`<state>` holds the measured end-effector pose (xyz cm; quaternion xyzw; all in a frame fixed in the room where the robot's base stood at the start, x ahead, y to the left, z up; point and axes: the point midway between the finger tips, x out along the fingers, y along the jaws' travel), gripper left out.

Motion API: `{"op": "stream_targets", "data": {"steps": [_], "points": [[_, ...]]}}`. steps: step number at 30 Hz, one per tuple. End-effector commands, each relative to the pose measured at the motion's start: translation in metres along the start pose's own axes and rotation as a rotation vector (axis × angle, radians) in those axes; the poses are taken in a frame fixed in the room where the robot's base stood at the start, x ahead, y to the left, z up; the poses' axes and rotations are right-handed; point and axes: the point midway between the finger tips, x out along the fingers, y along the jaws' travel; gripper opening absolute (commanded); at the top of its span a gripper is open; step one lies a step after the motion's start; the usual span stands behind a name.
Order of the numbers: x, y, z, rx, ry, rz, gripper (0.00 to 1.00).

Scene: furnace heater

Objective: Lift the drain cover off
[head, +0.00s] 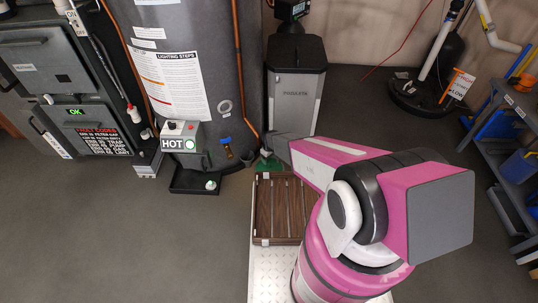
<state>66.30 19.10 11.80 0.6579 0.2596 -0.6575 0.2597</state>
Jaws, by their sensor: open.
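My pink arm reaches across the middle of the head view, toward the upper left. My gripper (265,151) is at its dark grey far end, small in the picture, just right of the grey tank's base. It is open, and I see nothing held in it. A small green item (267,166) lies right below it; whether they touch I cannot tell. No drain cover can be picked out for certain. A round black basin or lid (408,97) with a white pipe is on the floor at the upper right, well apart from my gripper.
The grey tank (190,80) and a grey bin-like cabinet (296,85) stand close around my gripper. A black tray (194,182) lies at the tank's foot. A brown slatted crate (262,212) is below. A shelf (505,140) stands right. Floor at lower left is clear.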

Motion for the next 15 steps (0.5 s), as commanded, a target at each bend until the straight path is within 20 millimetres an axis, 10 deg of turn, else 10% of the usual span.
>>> {"op": "stream_targets", "data": {"steps": [15], "points": [[0.054, 0.000, 0.000, 0.001, -0.001, 0.000, 0.70]]}}
